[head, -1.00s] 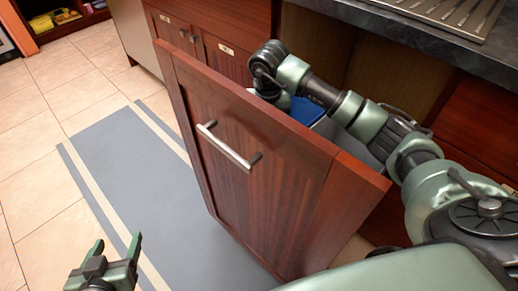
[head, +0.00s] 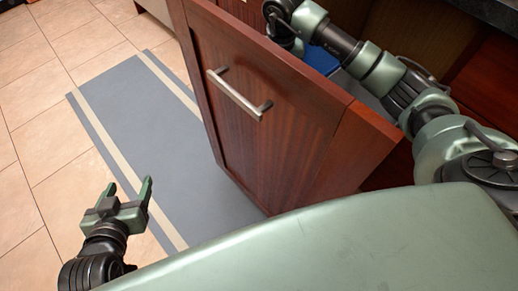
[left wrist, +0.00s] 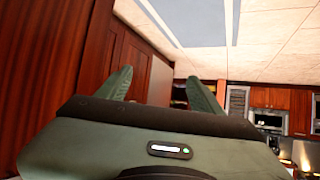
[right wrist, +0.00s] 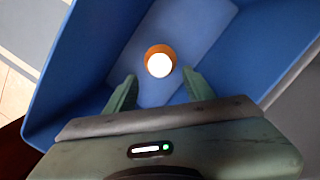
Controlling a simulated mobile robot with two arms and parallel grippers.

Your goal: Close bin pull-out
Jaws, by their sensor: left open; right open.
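The bin pull-out has a reddish-brown wooden front (head: 275,125) with a metal bar handle (head: 238,95). It stands pulled out from the cabinet. Its blue bin (head: 321,60) shows behind the front, and the bin's inside (right wrist: 85,70) fills much of the right wrist view. A round orange-and-white item (right wrist: 160,62) lies in it. My right arm reaches over behind the front; my right gripper (right wrist: 158,88) is open above the bin, apart from the item as far as I can tell. My left gripper (head: 128,188) is open and empty, left of the front and clear of the handle.
A grey mat (head: 150,120) with pale stripes lies on the tiled floor (head: 45,160), with free room left of the front. A dark countertop (head: 490,10) is at the upper right. My green body covers the lower right of the head view.

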